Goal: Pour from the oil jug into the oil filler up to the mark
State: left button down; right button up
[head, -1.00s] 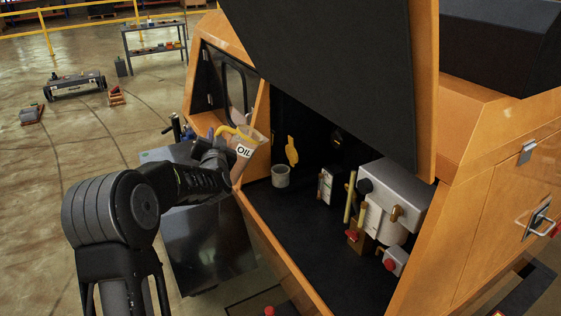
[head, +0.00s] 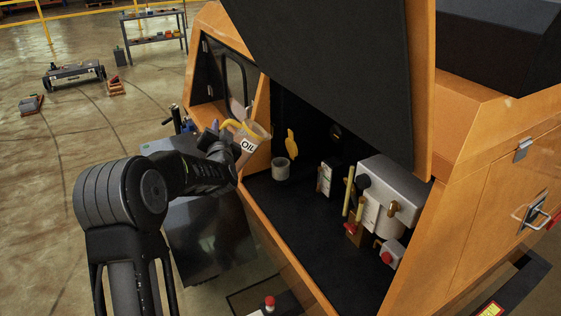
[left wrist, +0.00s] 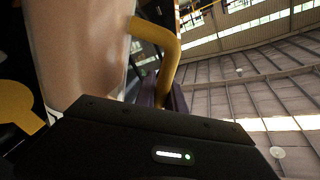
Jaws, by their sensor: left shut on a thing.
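The oil jug (head: 248,146), pale with an "OIL" label and yellow parts, is at the left edge of the open engine bay. My left gripper (head: 226,138) is shut on it, apparently at its yellow handle; the contact is partly hidden. The left wrist view shows the jug's pale wall (left wrist: 80,50) and the yellow handle (left wrist: 170,55) close up, with a dark finger beside the handle. A grey, cup-like opening (head: 281,170), perhaps the oil filler, stands in the bay right of and below the jug. I cannot make out its mark or any oil flow. My right gripper is out of view.
The raised black hood panel (head: 330,70) overhangs the bay. A yellow piece (head: 291,143) is behind the grey opening. A grey metal box (head: 390,195), yellow rods (head: 348,190) and red knobs stand to the right. The orange front edge (head: 275,245) borders the bay; dark floor is free inside.

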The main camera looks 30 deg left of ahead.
pick_arm(q)
jog(key=shift+w+d+r+m+p, duration=0.3)
jog(key=shift+m+p, duration=0.3)
jog(key=shift+p, duration=0.25)
jog(key=shift+d+p, duration=0.15)
jog(key=shift+p, duration=0.3)
jog(key=shift+m, duration=0.3)
jog(key=shift+w+d+m+p, duration=0.35)
jog(key=shift+m+p, duration=0.45)
jog(key=shift+p, duration=0.25)
dwell(0.3)
jog(key=shift+w+d+f+m+p, duration=0.35)
jog(key=shift+d+m, duration=0.2)
jog(key=shift+m, duration=0.35)
dwell(3.0)
jog(key=shift+w+d+r, duration=0.1)
jog(key=shift+r, duration=0.05)
dwell(1.0)
